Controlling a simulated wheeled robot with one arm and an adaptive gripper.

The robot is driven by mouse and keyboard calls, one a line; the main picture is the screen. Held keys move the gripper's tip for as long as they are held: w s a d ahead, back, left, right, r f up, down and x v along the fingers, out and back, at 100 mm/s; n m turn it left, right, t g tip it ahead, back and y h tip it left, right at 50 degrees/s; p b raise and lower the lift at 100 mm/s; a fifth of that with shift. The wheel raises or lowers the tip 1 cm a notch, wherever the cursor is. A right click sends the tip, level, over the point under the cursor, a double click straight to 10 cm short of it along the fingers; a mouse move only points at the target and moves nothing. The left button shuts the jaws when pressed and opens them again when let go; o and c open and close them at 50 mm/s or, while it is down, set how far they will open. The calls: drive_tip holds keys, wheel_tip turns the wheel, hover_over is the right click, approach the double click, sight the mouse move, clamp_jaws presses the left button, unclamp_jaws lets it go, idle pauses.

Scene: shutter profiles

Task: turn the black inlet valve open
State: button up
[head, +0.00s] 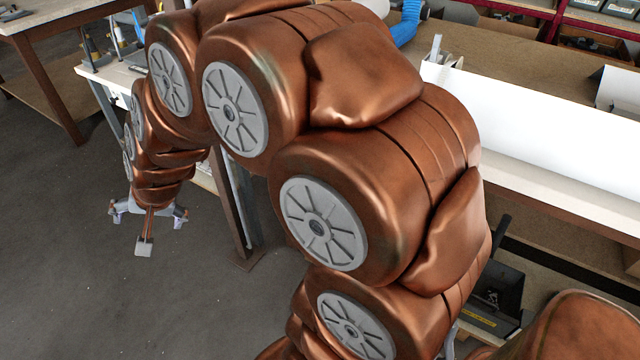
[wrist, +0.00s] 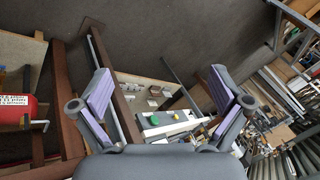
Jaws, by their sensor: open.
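My gripper (head: 148,222) hangs at the far left of the head view, beside a workbench and above the grey floor. In the wrist view my gripper (wrist: 162,88) shows two fingers with purple pads, spread wide apart with nothing between them. I cannot pick out a black inlet valve in either view. My arm covers much of the head view's middle and may hide things.
A red extinguisher-like cylinder (wrist: 14,108) is at the wrist view's left. A long white profile (head: 545,130) lies on the right bench. A black box (head: 495,295) with a yellow label sits below. Brown beams (wrist: 95,65) stand near my fingers. The floor (head: 80,250) at left is clear.

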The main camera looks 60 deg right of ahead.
drive_tip(key=w+d+f+m+t+h+b, duration=0.4)
drive_tip(key=w+d+f+m+b, duration=0.5)
drive_tip(key=w+d, duration=0.35)
drive_tip(key=w+d+f+m+h+b, duration=0.1)
drive_tip(key=d+f+m+h+b, duration=0.5)
drive_tip(key=d, duration=0.8)
drive_tip(key=s+d+f+m+g+h+b, duration=0.55)
drive_tip(key=s+d+f, duration=0.2)
drive_tip(key=d, duration=0.35)
drive_tip(key=s+d+f+m+g+h+b, duration=0.4)
drive_tip(key=s+d+f+m+b, duration=0.3)
drive_tip(key=d, duration=0.4)
drive_tip(key=shift+n, duration=0.35)
drive_tip(key=shift+s+d+r+b, duration=0.15)
drive_tip(key=shift+d+b, duration=0.15)
drive_tip(key=shift+d, duration=1.05)
drive_tip(key=shift+s+d+b, duration=0.15)
drive_tip(key=shift+d+b, duration=0.2)
drive_tip(key=shift+d, duration=1)
drive_tip(key=shift+s+d+r+b, duration=0.15)
drive_tip(key=shift+d+b, duration=0.15)
drive_tip(key=shift+d, duration=1.05)
drive_tip(key=c, duration=1.2)
